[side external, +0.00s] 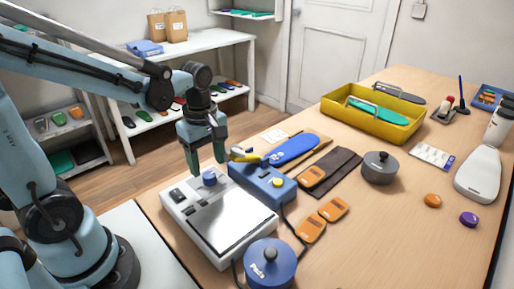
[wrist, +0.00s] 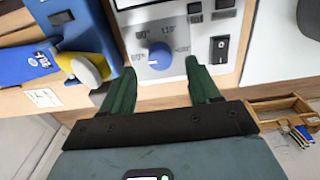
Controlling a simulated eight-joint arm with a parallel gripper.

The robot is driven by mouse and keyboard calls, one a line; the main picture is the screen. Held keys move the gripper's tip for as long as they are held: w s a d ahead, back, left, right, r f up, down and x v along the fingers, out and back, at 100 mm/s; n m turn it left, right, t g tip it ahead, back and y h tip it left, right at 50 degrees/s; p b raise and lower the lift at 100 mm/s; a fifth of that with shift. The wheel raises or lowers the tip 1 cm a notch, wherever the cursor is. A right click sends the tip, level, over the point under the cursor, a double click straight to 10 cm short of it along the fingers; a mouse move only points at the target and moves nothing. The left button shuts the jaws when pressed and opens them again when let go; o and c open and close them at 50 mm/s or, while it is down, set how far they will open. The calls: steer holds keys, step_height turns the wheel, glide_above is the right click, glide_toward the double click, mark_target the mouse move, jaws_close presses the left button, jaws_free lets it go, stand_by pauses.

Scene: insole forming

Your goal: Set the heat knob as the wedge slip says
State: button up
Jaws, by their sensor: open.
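The blue heat knob (side external: 209,178) sits on the control panel of a white press (side external: 208,243) with a shiny plate. In the wrist view the knob (wrist: 160,56) has a ring of printed temperatures, too small to read surely. A white mark shows on its near side, low in the picture. My gripper (side external: 207,165) is open, pointing down above the knob. In the wrist view its green fingers (wrist: 160,70) stand either side of the knob, apart from it. A small white slip (wrist: 43,97) with marks lies on the table, perhaps the wedge slip; its writing is not legible.
A black rocker switch (wrist: 219,48) is beside the knob. A blue lidded pot (side external: 270,265) stands in front. A blue insole (side external: 293,150), orange pads (side external: 311,229) and a yellow tray (side external: 372,123) lie beyond.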

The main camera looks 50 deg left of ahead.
mark_target(209, 175)
steer(key=shift+f, duration=1.9)
steer(key=c, duration=1)
steer(key=shift+c, duration=0.2)
